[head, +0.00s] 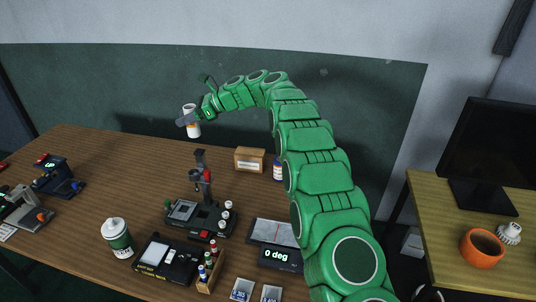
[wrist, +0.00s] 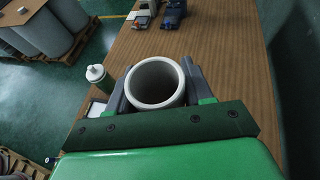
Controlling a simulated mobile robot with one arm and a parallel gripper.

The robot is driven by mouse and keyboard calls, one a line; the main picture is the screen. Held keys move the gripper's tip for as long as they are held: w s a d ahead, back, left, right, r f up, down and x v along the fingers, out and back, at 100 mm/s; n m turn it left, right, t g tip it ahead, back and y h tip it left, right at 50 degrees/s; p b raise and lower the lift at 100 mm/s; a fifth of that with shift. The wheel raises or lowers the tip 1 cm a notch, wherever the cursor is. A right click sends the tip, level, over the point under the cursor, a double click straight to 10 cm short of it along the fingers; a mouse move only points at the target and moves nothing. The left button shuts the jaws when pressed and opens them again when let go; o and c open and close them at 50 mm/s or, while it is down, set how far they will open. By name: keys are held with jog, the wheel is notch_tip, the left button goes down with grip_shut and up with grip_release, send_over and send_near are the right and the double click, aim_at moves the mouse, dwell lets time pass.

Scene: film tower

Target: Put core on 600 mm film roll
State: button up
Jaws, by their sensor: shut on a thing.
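My gripper (head: 190,122) is shut on a white, open-ended cylinder (head: 192,130), held upright in the air above the back of the wooden workbench. The cylinder has a small orange mark on its side in the head view. In the wrist view, my gripper's fingers (wrist: 157,84) sit on both sides of the cylinder, and its pale rim (wrist: 156,104) and hollow inside show. I cannot tell whether this is the core. Large grey rolls (wrist: 40,32) stand on pallets at the upper left of the wrist view; their widths cannot be read.
The workbench (head: 110,160) carries a black stand device (head: 200,215), a green-and-white bottle (head: 117,238), a small box (head: 249,160) and a "0 deg" display (head: 281,257). The back left of the bench is mostly clear.

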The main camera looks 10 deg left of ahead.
jog(key=w+d+f+m+t, duration=0.1)
jog(key=w+d, duration=0.2)
jog(key=d, duration=0.5)
jog(key=w+d+f+m+t, duration=0.15)
jog(key=w+d, duration=0.25)
jog(key=d, duration=0.4)
jog(key=s+d+f+t, duration=0.1)
jog(key=s+d, duration=0.1)
jog(key=d, duration=0.6)
jog(key=s+d+f+t, duration=0.1)
jog(key=s+d, duration=0.1)
jog(key=d, duration=0.6)
send_over(276, 158)
notch_tip(276, 158, down, 10)
jog(key=shift+s+r+m+y, duration=0.25)
jog(key=shift+s+m+y, duration=0.1)
jog(key=shift+m, duration=0.1)
jog(key=shift+d+g, duration=0.1)
jog(key=shift+g, duration=0.15)
jog(key=shift+w+f, duration=0.2)
jog(key=shift+f, duration=1.65)
